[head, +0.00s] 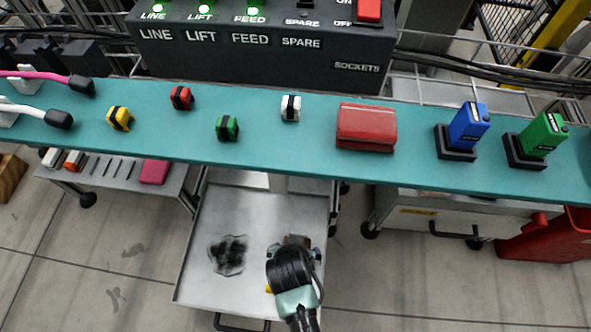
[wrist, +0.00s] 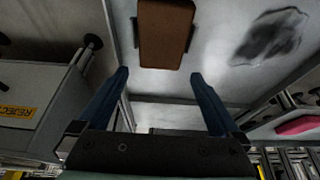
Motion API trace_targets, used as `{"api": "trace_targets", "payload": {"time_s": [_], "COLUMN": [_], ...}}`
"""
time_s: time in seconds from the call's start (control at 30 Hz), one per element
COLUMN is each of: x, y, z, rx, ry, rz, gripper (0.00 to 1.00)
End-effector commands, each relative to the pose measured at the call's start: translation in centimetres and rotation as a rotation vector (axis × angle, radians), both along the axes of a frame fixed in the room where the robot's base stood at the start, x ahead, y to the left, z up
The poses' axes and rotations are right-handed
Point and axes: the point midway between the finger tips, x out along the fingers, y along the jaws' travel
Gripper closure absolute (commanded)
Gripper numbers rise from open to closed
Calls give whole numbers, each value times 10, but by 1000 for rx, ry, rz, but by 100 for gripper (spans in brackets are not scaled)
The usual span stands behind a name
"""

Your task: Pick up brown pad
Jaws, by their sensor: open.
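The brown pad (wrist: 165,33) lies on the grey metal cart top. In the wrist view it is at the top, just beyond my fingertips and roughly centred between them. Dark pieces show at both its sides. In the head view only the far edge of the brown pad (head: 297,240) shows past my arm. My gripper (wrist: 160,74) is open with two blue fingers apart and nothing between them. In the head view my wrist hides the fingers. I cannot tell how high the fingertips are above the pad.
The metal cart (head: 192,275) has a raised rim and a dark smudge (head: 229,255) left of the pad. The teal shelf (head: 260,165) runs beyond it, bearing coloured blocks and a red pad (head: 366,127). A pink pad (head: 154,172) lies on a lower side shelf.

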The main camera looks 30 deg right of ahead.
Motion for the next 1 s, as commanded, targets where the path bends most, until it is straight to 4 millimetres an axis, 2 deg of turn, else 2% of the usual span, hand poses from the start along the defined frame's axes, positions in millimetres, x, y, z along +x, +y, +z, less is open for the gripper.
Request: {"api": "trace_targets", "payload": {"time_s": [0.03, 0.37, 0.7, 1.0], "x": [2, 8, 23, 24], "y": [-1, -5, -14, -16], "z": [-8, -21, -56, -57], "rx": [0, -1, 1, 1], "ry": [0, -1, -1, 1], "rz": [0, 0, 0, 0], "gripper": [0, 0, 0, 0]}}
